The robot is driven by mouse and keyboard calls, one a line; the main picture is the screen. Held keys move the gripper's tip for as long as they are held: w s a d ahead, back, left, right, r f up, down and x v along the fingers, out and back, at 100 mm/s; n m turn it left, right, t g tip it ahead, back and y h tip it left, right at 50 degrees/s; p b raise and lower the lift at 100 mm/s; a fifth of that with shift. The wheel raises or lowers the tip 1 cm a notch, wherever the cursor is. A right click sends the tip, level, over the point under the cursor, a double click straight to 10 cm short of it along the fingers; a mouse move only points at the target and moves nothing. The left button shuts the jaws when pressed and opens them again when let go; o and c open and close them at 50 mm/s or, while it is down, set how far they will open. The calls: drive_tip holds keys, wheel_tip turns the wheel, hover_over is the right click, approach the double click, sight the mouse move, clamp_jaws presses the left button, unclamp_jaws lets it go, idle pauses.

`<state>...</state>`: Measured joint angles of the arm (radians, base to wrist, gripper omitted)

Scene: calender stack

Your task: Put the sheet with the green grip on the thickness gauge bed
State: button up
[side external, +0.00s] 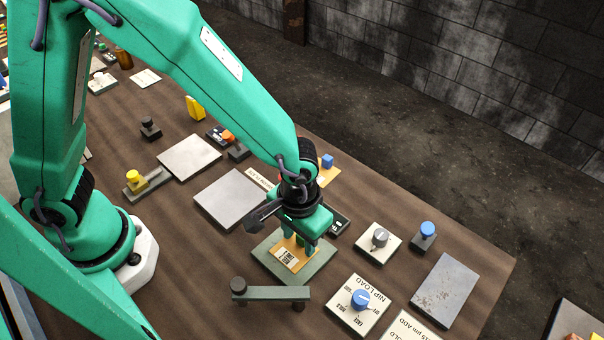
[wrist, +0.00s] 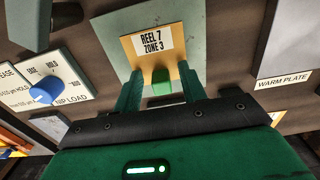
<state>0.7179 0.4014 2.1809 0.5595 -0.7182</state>
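The tan sheet (side external: 291,256) with the white label lies flat on a grey-green plate (side external: 268,262); no label shows the plate's name. In the wrist view the sheet's label reads REEL 7 ZONE 3, and its green grip (wrist: 162,82) stands at the near edge. My gripper (wrist: 160,80) has one finger on each side of the green grip. A gap shows between the grip and each finger, so it looks open around the grip. In the side view the fingers reach down to the sheet, and the grip is partly hidden by them.
A green bar on posts (side external: 271,293) stands close to the plate's front. The warm plate (side external: 229,199) lies behind left. Bare table shows at front left.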

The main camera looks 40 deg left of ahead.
drive_tip(key=shift+r, duration=0.15)
wheel_tip(320, 180, up, 12)
idle(0.8)
idle(0.4)
drive_tip(key=s+a+r+t, duration=0.1)
drive_tip(key=a+r+t, duration=0.1)
drive_tip(key=a, duration=0.6)
drive_tip(key=s+a+r+t, duration=0.1)
drive_tip(key=s+a+r, duration=0.1)
drive_tip(key=a+r, duration=0.3)
drive_tip(key=s+a+r+t, duration=0.2)
drive_tip(key=a+r, duration=0.1)
drive_tip(key=a, duration=0.8)
drive_tip(key=shift+r+t, duration=0.3)
drive_tip(key=shift+r, duration=0.1)
